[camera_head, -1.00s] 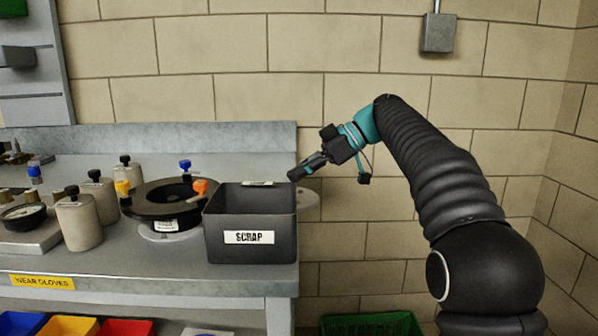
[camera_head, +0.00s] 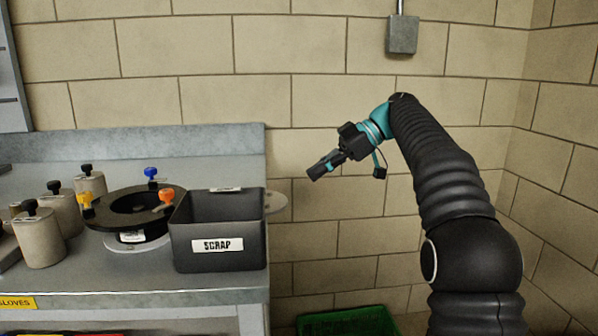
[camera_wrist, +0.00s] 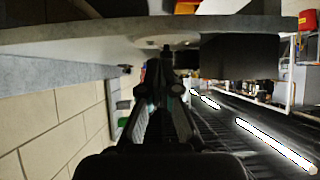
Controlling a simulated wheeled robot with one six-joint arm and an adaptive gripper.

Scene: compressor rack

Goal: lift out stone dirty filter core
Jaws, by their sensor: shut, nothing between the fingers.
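Several stone-coloured cylinders with black knobs, such as the front one (camera_head: 39,237), stand upright at the left of the bench. I cannot tell which core is dirty. A black round housing (camera_head: 112,204) with blue, orange and yellow knobs sits right of them; its opening is dark and I cannot see a core inside. The black SCRAP bin (camera_head: 191,258) stands beside it and hides part of its right side. My gripper (camera_head: 314,174) is shut and empty, in the air right of the bin and beyond the bench end. It also shows in the wrist view (camera_wrist: 167,52).
The grey bench (camera_head: 130,284) ends just right of the bin. A green crate (camera_head: 348,322) is low at the bottom centre. A brick wall (camera_head: 330,85) with a grey box (camera_head: 403,35) is behind my arm. The air around my gripper looks free.

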